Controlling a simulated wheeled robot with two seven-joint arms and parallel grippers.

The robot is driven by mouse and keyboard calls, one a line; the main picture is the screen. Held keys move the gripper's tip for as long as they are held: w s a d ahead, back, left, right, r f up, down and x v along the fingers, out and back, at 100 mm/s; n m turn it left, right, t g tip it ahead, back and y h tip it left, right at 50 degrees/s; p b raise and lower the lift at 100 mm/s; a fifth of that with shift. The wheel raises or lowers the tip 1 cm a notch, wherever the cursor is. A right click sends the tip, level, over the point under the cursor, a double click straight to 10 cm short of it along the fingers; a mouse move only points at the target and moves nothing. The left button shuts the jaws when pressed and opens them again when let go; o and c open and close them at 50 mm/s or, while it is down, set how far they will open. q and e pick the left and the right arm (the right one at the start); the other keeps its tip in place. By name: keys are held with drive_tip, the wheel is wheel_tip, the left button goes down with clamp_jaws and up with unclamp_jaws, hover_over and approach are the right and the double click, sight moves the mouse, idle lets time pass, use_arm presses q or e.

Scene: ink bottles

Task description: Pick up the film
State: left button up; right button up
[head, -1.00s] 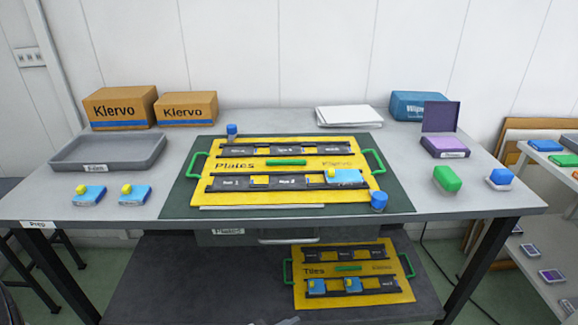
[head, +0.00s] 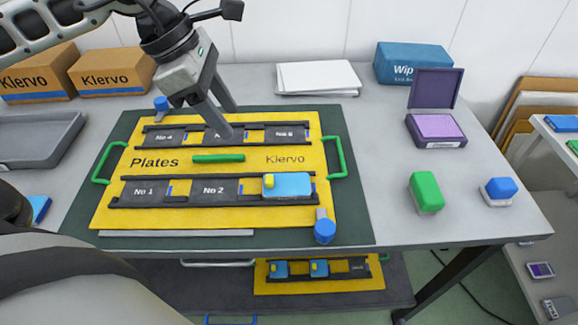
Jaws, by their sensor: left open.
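Nothing in view is labelled as the film, and I cannot tell which thing it is. My left gripper (head: 229,120) is open and empty, reaching down from the upper left with its fingers over the back row of the yellow Plates board (head: 110,205). A light blue block with a yellow knob (head: 292,185) sits in the front row, right of No 2. The gripper is behind and left of it. A thin pale strip (head: 175,234) lies along the board's front edge. My right gripper is not in view.
A green block (head: 426,192), a blue-topped stamp (head: 499,191) and an open purple pad box (head: 437,129) stand on the right. White sheets (head: 318,77) lie at the back. A blue cylinder (head: 325,229) stands at the board's front right corner. The tabletop between is clear.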

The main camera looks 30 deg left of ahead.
use_arm(q)
hover_over(270, 179)
drive_tip(key=s+a, duration=0.1)
drive_tip(key=a, duration=0.2)
wheel_tip(270, 179, down, 9)
drive_tip(key=shift+d+r+p, duration=0.1)
drive_tip(key=shift+d+p, duration=0.05)
drive_tip(key=shift+p, duration=0.15)
drive_tip(key=x, duration=0.2)
drive_tip(key=p+x, duration=0.1)
drive_tip(key=x, duration=0.1)
drive_tip(key=shift+s+d, duration=0.15)
drive_tip(key=shift+d, duration=0.2)
drive_tip(key=shift+d+f, duration=0.1)
drive_tip(key=shift+f, duration=0.45)
drive_tip(key=c, duration=0.8)
